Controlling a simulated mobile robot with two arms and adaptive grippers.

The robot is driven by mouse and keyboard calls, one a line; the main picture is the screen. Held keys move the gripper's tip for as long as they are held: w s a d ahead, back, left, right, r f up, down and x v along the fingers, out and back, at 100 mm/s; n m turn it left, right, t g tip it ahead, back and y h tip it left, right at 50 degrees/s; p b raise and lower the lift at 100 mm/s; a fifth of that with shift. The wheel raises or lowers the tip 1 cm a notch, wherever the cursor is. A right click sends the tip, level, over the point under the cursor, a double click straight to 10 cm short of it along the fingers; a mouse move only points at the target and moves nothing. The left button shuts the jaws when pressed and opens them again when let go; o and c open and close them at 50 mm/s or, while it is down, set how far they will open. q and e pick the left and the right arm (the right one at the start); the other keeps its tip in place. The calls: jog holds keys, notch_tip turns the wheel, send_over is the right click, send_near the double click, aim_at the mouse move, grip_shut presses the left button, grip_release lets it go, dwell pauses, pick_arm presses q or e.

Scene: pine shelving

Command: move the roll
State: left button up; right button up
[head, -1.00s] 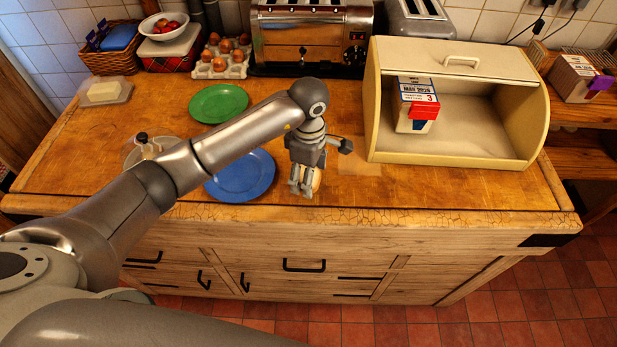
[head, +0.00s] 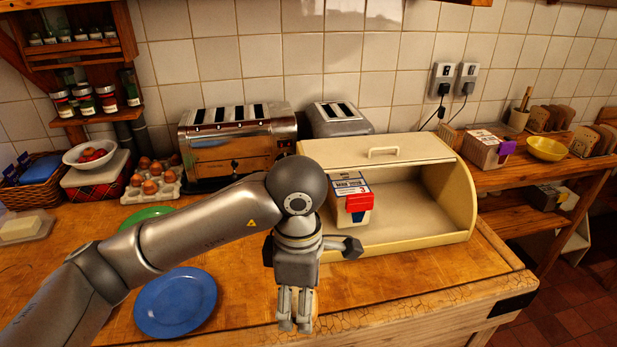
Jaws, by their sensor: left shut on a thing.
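My left gripper (head: 294,322) points down over the front part of the wooden counter, to the right of the blue plate (head: 176,302). It is shut on the roll (head: 315,302). Only a thin tan edge of the roll shows behind the fingers, and the rest is hidden. I cannot tell how high it is above the counter. The open cream bread bin (head: 465,205) stands behind and to the right of the gripper. My right gripper is not in view.
A carton with a red part (head: 350,203) stands inside the bread bin at its left; the bin's right side is empty. A green plate (head: 148,214) is partly behind my arm. A toaster (head: 235,150) and eggs (head: 152,187) stand at the back. The counter's front right is clear.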

pick_arm(q)
jog(key=s+a+f+m, duration=0.2)
jog(key=a+m, duration=0.5)
jog(key=m, duration=0.1)
jog(key=s+a+f+m, duration=0.3)
jog(key=a+m, duration=0.4)
jog(key=m, duration=0.2)
jog(key=shift+a, duration=0.3)
jog(key=shift+r, duration=0.15)
